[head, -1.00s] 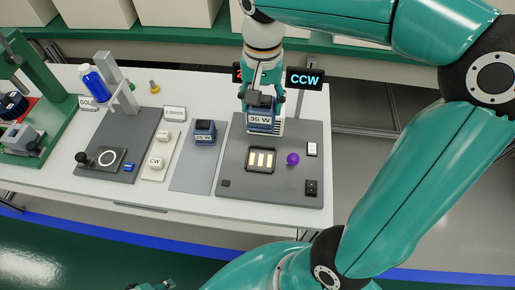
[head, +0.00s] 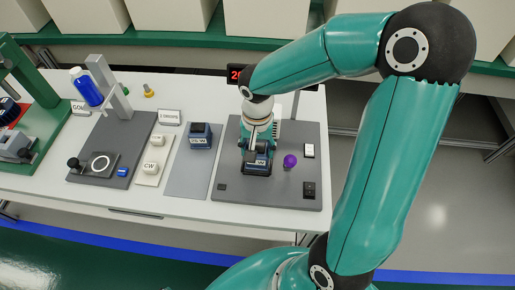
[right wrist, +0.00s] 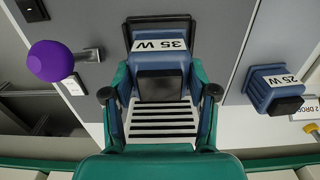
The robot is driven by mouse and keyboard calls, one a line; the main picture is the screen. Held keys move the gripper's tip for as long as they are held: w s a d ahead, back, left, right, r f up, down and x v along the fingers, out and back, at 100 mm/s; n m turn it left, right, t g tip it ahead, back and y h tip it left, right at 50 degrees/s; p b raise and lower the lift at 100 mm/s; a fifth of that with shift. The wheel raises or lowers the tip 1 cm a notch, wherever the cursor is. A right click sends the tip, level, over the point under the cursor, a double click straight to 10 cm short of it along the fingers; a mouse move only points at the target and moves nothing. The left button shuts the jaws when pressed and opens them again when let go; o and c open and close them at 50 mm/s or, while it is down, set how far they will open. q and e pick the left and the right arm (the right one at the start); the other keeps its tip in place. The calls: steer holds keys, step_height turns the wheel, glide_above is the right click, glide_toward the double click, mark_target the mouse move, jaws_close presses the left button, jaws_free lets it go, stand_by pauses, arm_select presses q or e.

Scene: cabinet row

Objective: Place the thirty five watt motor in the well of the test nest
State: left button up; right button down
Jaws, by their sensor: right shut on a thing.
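The 35 W motor (head: 257,168), blue with a dark top, also shows its white "35 W" label in the right wrist view (right wrist: 160,45). My right gripper (head: 257,155) is shut on it, with one finger on each side in the right wrist view (right wrist: 160,93). The motor is over the grey test nest plate (head: 240,196), where the well was seen earlier. The well is now hidden beneath the motor and gripper. I cannot tell whether the motor is seated in it or just above. My left gripper is not in view.
A 25 W motor (head: 200,137) stands on a grey mat left of the nest, also in the right wrist view (right wrist: 272,90). A purple knob (head: 290,161) stands close right of the held motor. White blocks and a blue bottle (head: 86,87) are further left.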

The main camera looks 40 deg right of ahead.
steer(key=shift+f, duration=0.25)
steer(key=shift+f, duration=0.15)
steer(key=shift+c, duration=1.6)
jaws_free()
